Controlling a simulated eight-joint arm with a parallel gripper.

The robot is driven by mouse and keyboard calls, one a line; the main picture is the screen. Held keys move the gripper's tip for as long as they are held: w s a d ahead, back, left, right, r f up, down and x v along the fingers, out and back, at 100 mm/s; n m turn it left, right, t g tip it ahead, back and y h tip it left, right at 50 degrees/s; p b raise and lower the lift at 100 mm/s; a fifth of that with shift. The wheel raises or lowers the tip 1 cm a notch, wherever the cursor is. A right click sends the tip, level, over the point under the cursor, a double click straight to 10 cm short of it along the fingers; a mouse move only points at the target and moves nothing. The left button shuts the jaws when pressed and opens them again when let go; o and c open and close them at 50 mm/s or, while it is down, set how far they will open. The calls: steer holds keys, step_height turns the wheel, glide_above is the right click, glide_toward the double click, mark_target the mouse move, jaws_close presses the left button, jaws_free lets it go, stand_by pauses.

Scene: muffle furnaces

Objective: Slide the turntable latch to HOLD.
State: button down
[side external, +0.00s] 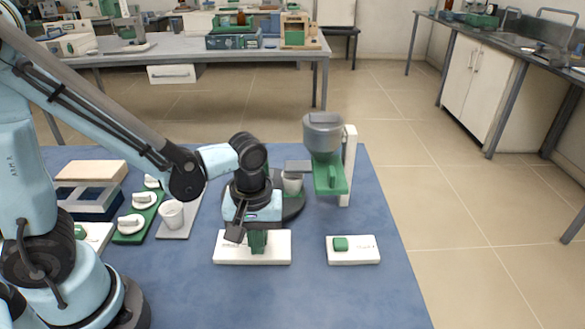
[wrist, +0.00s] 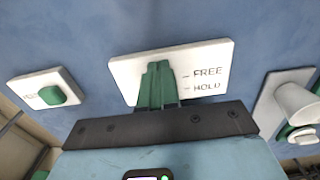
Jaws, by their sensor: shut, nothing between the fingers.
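The latch plate (side external: 225,255) is white and lies flat on the blue mat. In the wrist view the plate (wrist: 130,72) carries a FREE mark, with a HOLD mark below it. My gripper (side external: 258,249) points down over the middle of the plate, its green fingers closed together. In the wrist view the gripper (wrist: 160,68) reaches about level with the FREE mark. The latch's slider is green or hidden behind the fingers; I cannot tell its edge from them, nor whether they touch. The turntable (side external: 292,206) is dark, behind my gripper, and bears a pale cup.
A second white plate with a green button (side external: 340,243) lies to the right. A grey and green dispenser (side external: 323,140) stands behind. The mat's front right is clear.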

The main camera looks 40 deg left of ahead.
steer(key=shift+w+a, duration=0.7)
steer(key=shift+a, duration=0.05)
steer(key=shift+s+d, duration=0.35)
step_height(320, 180, up, 7)
stand_by(0.7)
steer(key=a+r+m+t, duration=0.4)
steer(key=a+m+t, duration=0.2)
steer(key=m, duration=0.3)
steer(key=shift+a+r+t, duration=0.15)
steer(key=shift+r+t, duration=0.15)
steer(key=shift+t, duration=0.3)
